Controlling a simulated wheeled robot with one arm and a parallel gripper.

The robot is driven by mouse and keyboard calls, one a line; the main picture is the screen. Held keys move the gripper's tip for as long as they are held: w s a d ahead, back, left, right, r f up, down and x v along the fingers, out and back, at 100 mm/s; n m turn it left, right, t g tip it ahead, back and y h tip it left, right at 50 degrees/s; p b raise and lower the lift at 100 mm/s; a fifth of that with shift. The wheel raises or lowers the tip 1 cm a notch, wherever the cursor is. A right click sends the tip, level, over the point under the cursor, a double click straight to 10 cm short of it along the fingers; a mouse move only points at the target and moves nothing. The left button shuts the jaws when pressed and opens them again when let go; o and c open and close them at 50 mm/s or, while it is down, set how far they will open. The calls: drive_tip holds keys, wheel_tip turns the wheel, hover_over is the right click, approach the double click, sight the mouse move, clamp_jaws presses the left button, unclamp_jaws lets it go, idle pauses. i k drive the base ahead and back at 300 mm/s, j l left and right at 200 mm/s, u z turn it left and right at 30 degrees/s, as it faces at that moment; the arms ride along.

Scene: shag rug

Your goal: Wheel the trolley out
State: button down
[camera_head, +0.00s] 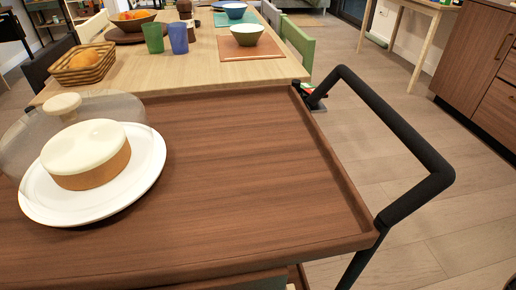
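The trolley has a brown wooden tray top (240,180) with a raised rim, filling the near left and middle of the head view. Its black bar handle (405,145) sticks out from the right end and is bent at the corners. Nothing is seen holding the visible length of the handle. A white plate (145,175) with a cream-topped cake (90,155) stands on the tray's left part, with a clear dome (30,130) over or beside it. The trolley's wheels are out of view. I cannot make out my gripper in this view.
A wooden dining table (190,70) with bowls, cups and a bread basket (85,65) stands close behind the trolley. A green chair (298,40) is beside it. Brown cabinets (475,55) and a light wooden table or stool (395,8) are at the right. Plank floor (400,100) right of the handle is clear.

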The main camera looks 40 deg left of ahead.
sight(249, 181)
drive_tip(key=u, duration=0.4)
drive_tip(key=k+j+u, duration=0.1)
drive_tip(key=u, duration=0.35)
drive_tip(key=j+u, duration=0.1)
drive_tip(key=u, duration=0.3)
drive_tip(key=j+u, duration=0.1)
drive_tip(key=u, duration=0.35)
drive_tip(key=j+u, duration=0.1)
drive_tip(key=u, duration=0.3)
drive_tip(key=j+z, duration=0.2)
drive_tip(key=j, duration=0.5)
drive_tip(key=k, duration=0.1)
